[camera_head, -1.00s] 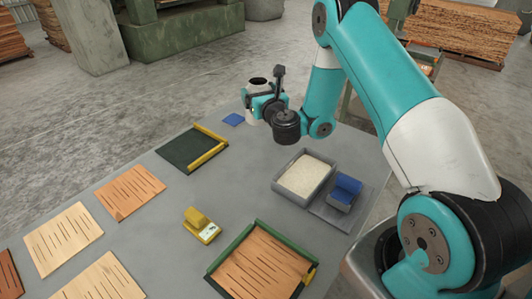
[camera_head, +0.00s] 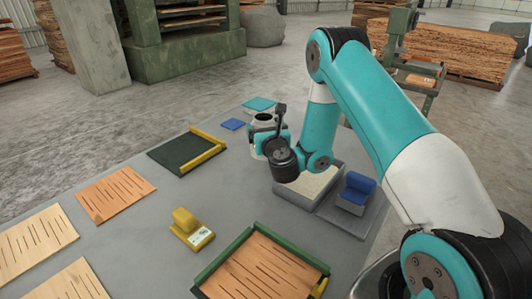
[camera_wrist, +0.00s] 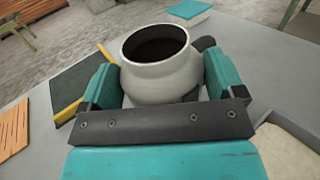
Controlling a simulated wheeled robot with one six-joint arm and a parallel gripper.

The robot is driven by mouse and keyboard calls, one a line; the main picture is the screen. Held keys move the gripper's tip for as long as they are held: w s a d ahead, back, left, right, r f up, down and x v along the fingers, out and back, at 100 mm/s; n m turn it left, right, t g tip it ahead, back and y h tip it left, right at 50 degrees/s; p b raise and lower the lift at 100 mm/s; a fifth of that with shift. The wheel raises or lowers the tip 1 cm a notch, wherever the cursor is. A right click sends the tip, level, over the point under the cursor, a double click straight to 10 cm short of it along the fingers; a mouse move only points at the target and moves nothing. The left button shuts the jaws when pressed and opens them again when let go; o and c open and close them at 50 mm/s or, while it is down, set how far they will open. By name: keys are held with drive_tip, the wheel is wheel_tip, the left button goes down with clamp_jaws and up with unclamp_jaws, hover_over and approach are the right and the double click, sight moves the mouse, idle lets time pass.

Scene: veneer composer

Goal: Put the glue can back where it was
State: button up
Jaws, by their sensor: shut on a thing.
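The glue can is a pale grey-white pot with a dark open mouth (camera_wrist: 160,66). In the wrist view it sits between the two teal fingers of my gripper (camera_wrist: 161,88), which is shut on it and holds it upright. In the head view the can (camera_head: 264,119) shows at the far end of the table, partly hidden by my gripper (camera_head: 262,140) and wrist. I cannot tell whether its bottom touches the table.
A dark green board with a yellow bar (camera_head: 183,153) lies left. A tray of pale grains (camera_head: 335,164) and a blue block (camera_head: 357,187) are nearer right. A yellow tool (camera_head: 192,230) stands on the grey table (camera_head: 135,235).

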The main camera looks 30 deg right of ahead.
drive_tip(key=shift+f+b, duration=1.1)
drive_tip(key=shift+f, duration=1.2)
